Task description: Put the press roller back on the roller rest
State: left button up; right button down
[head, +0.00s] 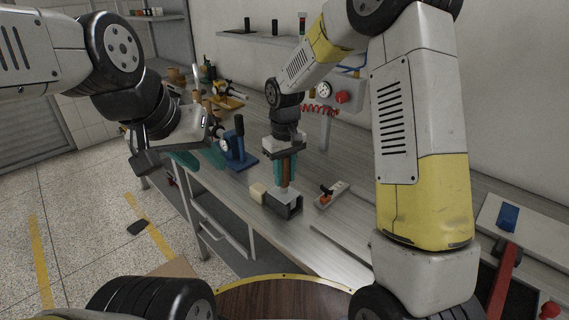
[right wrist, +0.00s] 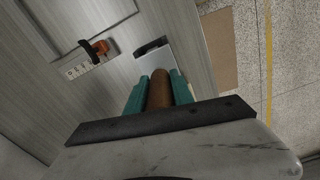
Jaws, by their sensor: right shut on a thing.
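My right gripper (head: 281,174) points down over the bench, its teal fingers shut on the brown handle of the press roller (head: 285,186). The handle also shows upright between the fingers in the right wrist view (right wrist: 160,90). Directly below is a small grey box-like piece with a dark open end (head: 291,210), which looks like the roller rest. Whether the roller touches it cannot be told, and the roller's lower end is hidden. My left gripper (head: 199,158) is empty, with its teal fingers apart, at the left near the bench edge.
A cream block (head: 258,192) sits beside the grey piece. A pale switch block with an orange part (head: 328,195) is to its right. A blue press-like tool (head: 238,148) stands behind to the left. A round wooden top (head: 285,300) is in front.

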jog(key=c, duration=1)
grip_release()
jog(key=shift+r, duration=3.9)
jog(key=s+d+r+m+t+y, duration=0.1)
jog(key=s+d+r+m+t, duration=0.2)
jog(key=s+d+r, duration=0.65)
jog(key=s+d+m+t, duration=0.1)
jog(key=s, duration=0.3)
jog(key=s+d+r+m+t, duration=0.1)
jog(key=s+d, duration=0.1)
jog(key=s, duration=0.2)
jog(key=s+d+r+m+t+y, duration=0.1)
jog(key=s, duration=0.3)
jog(key=shift+s+d, duration=0.2)
jog(key=shift+d, duration=0.05)
